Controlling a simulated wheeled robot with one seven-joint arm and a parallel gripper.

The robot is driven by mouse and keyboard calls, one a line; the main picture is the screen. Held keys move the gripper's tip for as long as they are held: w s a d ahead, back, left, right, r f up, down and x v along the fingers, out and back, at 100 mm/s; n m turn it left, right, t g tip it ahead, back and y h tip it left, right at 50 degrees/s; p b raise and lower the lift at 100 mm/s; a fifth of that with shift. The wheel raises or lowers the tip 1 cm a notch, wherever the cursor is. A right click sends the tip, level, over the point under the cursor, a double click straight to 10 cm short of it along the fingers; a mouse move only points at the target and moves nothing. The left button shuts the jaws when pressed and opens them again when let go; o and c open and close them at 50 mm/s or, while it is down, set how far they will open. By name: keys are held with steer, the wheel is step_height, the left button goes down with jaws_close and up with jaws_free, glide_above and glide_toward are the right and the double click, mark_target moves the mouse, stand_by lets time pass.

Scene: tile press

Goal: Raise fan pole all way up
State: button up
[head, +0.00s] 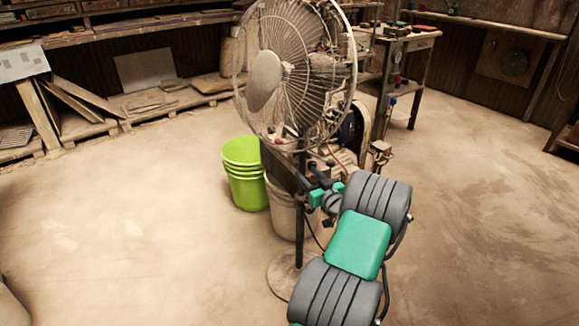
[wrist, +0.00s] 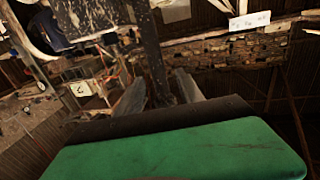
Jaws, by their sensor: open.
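The standing fan has a round wire cage with a pale hub (head: 265,78) and a thin dark pole (head: 299,235) running down to a round base (head: 284,276). My gripper (head: 319,192) is at the pole's upper part, below the fan head, reaching in from the right. In the wrist view, my gripper's two grey fingers (wrist: 158,88) stand apart, and a dark, worn upright (wrist: 150,40), apparently the fan pole, shows between them. I cannot tell whether either finger touches it. The gripper is open. My arm hides part of the area right of the pole.
Stacked lime-green buckets (head: 245,175) stand left of the pole, and a greyish bucket (head: 284,215) stands right behind it. Dusty machinery (head: 352,130) is behind the fan. A workbench (head: 410,45) is at the back. The floor to the left and right is clear.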

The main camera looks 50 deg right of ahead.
steer(key=shift+d+f, duration=0.1)
steer(key=shift+d, duration=0.15)
steer(key=b+x, duration=0.1)
steer(key=x, duration=0.6)
steer(key=shift+w, duration=0.35)
steer(key=shift+d, duration=0.1)
jaws_close()
stand_by(0.7)
